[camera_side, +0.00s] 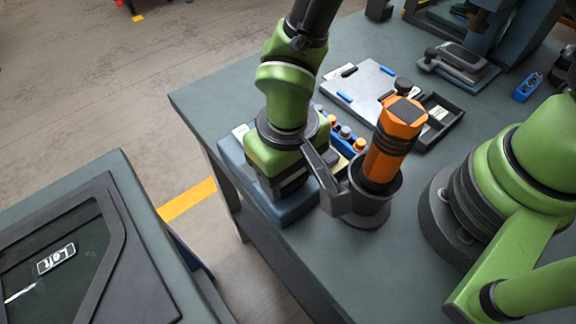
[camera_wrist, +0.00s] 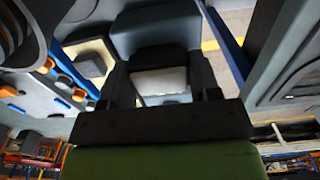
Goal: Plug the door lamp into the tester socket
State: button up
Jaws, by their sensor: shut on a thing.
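My gripper (camera_side: 292,186) points down over a blue-grey box (camera_side: 232,158) at the table's left edge, which looks like the tester. In the wrist view the two dark fingers of my gripper (camera_wrist: 160,76) are on either side of a small block with a dark top and pale face, seemingly the door lamp (camera_wrist: 160,82). The blue-grey box (camera_wrist: 150,30) shows just beyond it. The socket is hidden, and I cannot tell whether the lamp touches it.
An orange tool (camera_side: 395,140) stands in a dark round holder (camera_side: 368,212) close right of my gripper. Behind are a pale board (camera_side: 362,85) and a black tray (camera_side: 440,125). A door panel labelled "Left" (camera_side: 80,235) lies at the lower left, across a floor gap.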

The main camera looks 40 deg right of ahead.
jog(key=shift+f, duration=0.4)
dwell(0.4)
jog(key=o, duration=1.1)
notch_tip(320, 180, up, 10)
